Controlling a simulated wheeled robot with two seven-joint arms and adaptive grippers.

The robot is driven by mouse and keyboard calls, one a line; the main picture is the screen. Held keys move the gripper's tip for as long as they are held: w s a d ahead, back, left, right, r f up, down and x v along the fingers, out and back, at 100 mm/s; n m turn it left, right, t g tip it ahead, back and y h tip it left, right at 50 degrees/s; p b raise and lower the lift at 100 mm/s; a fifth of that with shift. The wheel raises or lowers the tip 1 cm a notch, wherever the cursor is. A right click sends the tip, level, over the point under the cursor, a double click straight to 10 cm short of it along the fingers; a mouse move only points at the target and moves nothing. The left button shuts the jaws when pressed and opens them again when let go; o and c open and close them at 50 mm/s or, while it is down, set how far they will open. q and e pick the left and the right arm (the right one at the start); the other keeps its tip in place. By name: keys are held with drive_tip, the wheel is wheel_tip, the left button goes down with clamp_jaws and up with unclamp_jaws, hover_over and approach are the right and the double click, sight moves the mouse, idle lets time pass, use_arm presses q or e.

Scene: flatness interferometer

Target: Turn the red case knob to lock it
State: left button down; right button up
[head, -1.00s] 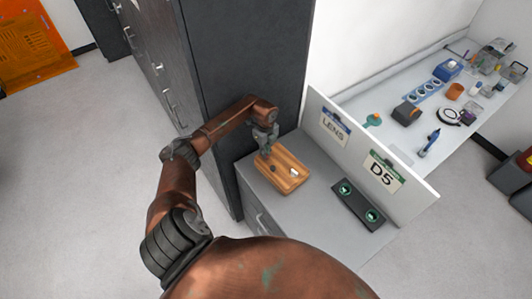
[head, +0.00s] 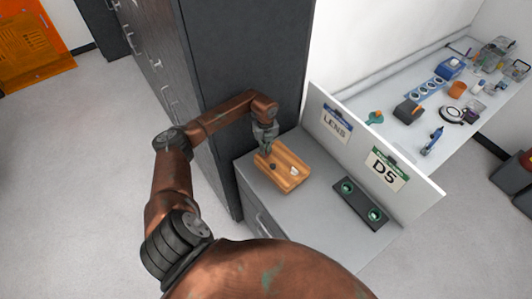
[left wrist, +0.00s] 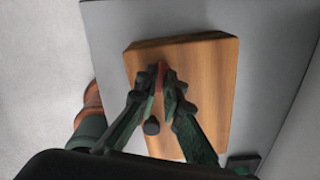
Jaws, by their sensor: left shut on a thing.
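The wooden case (head: 291,184) lies on the grey cabinet top. It also fills the middle of the left wrist view (left wrist: 212,85). My left gripper (head: 266,152) points down over the case's far left part. In the left wrist view its fingertips (left wrist: 162,70) are closed on the red knob (left wrist: 160,76), which shows only as a thin red sliver between them. A dark round knob (left wrist: 151,126) stands on the case apart from the fingertips. A small white piece (head: 294,170) shows on the case in the head view. My right gripper is not in view.
A dark tray with two green-ringed round recesses (head: 361,205) lies to the right of the case. A low white panel with LENS and D5 signs (head: 412,195) stands behind it. A tall dark cabinet (head: 240,80) rises close to my arm.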

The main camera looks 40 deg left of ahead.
use_arm(q)
drive_tip(key=m+b, duration=0.2)
drive_tip(key=m, duration=0.1)
drive_tip(key=shift+f+m, duration=0.1)
drive_tip(key=shift+m, duration=0.2)
drive_tip(key=m+b, duration=0.2)
drive_tip(key=m, duration=0.1)
drive_tip(key=shift+m+b, duration=0.3)
drive_tip(key=shift+b, duration=0.05)
drive_tip(key=m+b, duration=0.2)
drive_tip(key=m, duration=0.2)
drive_tip(key=shift+m+b, duration=0.35)
drive_tip(key=shift+m, duration=0.35)
drive_tip(key=c, duration=2.1)
unclamp_jaws()
wheel_tip(320, 180, up, 12)
drive_tip(key=shift+r, duration=0.15)
